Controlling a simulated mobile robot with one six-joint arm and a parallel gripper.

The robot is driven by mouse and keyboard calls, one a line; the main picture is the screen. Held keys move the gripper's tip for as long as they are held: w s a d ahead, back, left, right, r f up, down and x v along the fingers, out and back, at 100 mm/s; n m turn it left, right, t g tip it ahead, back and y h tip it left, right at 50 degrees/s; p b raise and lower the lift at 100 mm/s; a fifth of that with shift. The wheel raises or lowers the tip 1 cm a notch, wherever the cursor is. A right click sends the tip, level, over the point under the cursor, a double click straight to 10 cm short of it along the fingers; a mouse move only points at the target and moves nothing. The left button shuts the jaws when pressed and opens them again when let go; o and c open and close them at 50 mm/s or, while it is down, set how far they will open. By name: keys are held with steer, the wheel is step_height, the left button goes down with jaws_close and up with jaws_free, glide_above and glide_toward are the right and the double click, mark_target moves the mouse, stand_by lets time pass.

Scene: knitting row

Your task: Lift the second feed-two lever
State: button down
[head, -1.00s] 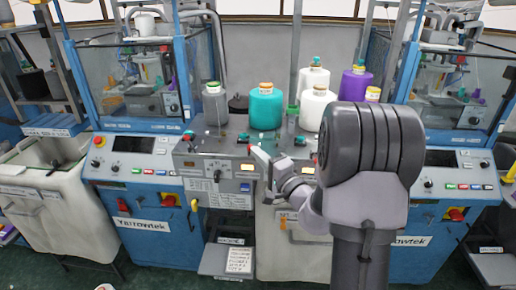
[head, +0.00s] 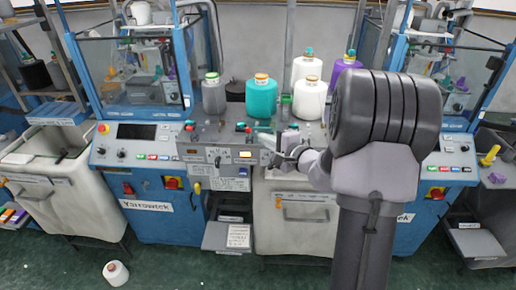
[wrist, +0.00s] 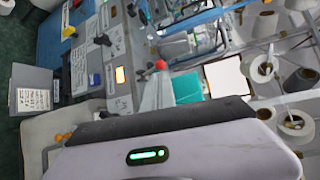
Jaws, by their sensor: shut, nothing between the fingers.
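A grey control panel (head: 215,150) sits between two blue machines. My gripper (head: 265,139) is shut and empty at the right of the panel, near the middle lever. In the wrist view, a red ball tip (wrist: 161,65) shows just beyond my fingers (wrist: 155,90). I cannot tell whether they touch.
A lit yellow display (head: 246,154) and a black knob (head: 217,161) are on the panel face. A white cone (head: 116,273) lies on the open green floor.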

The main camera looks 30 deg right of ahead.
steer(key=a+v, duration=0.1)
steer(key=v, duration=0.8)
steer(key=s+a+f+n+g+y+b, duration=0.2)
steer(key=s+a+n+g+b, duration=0.1)
steer(key=a, duration=0.5)
steer(key=s+a+f+n+g+y+b, duration=0.2)
steer(key=s+a+n+b, duration=0.15)
steer(key=a, duration=0.55)
steer(key=s+a+f+n+g+y+b, duration=0.2)
steer(key=a+n+g+b, duration=0.15)
steer(key=a, duration=0.45)
steer(key=s+f+n+g+h+b, duration=0.1)
steer(key=s+f+n+h+b, duration=0.3)
steer(key=s, duration=0.9)
step_height(320, 180, down, 4)
steer(key=h+b, duration=0.1)
steer(key=b, duration=0.2)
steer(key=shift+a+r+h, duration=0.2)
steer(key=shift+a+h, duration=0.1)
steer(key=shift+g, duration=0.25)
